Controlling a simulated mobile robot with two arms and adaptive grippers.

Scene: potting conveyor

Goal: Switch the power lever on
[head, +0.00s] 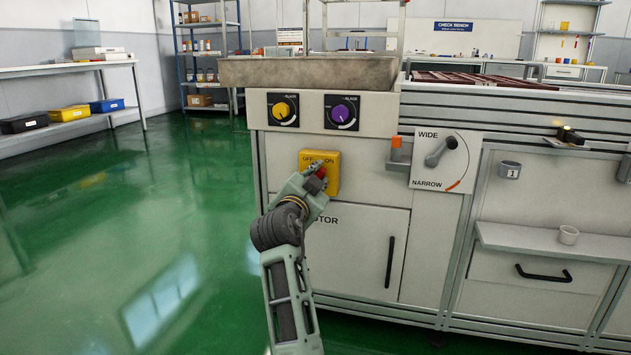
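The power lever's yellow switch box (333,172), marked OFF and ON along its top, is fixed to the front of the grey machine. The red end of the power lever (321,172) shows low on the box, left of its middle. My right gripper (316,178) is in front of the box, with its tip at the red end. It hides the lower left of the box and most of the lever. I cannot tell whether its fingers are open or shut on the lever. My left gripper is not in view.
Above the box are a yellow dial (284,109) and a purple dial (342,114). To the right are an orange-topped part (396,150) and a WIDE/NARROW lever (436,153). A cabinet door (355,245) is below. The green floor (190,200) at left is clear.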

